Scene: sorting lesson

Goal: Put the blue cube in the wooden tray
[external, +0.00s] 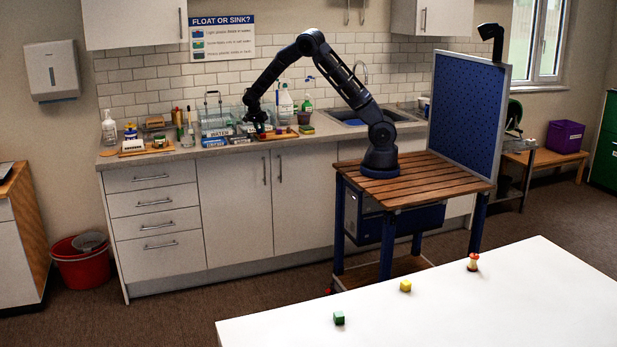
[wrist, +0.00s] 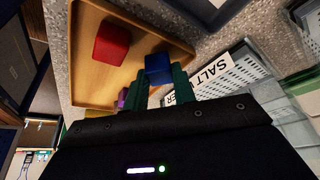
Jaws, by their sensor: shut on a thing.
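The blue cube (wrist: 158,66) is between the two dark green fingertips of my gripper (wrist: 160,80) in the wrist view. The gripper is shut on it. The wooden tray (wrist: 84,62) lies beyond the fingers, and the cube overlaps its right-hand edge in the picture. I cannot tell the cube's height above the tray. A red cube (wrist: 112,43) is in the tray. In the external view my gripper (external: 258,122) points down over the counter by the tray (external: 277,136). The blue cube is too small to make out there.
A white label reading SALT (wrist: 212,70) and a grey basket (wrist: 240,80) stand right of the tray in the wrist view. A purple thing (wrist: 122,97) shows left of the fingers. A sink (external: 355,122) is to the right on the counter. Bottles (external: 286,104) stand behind the gripper.

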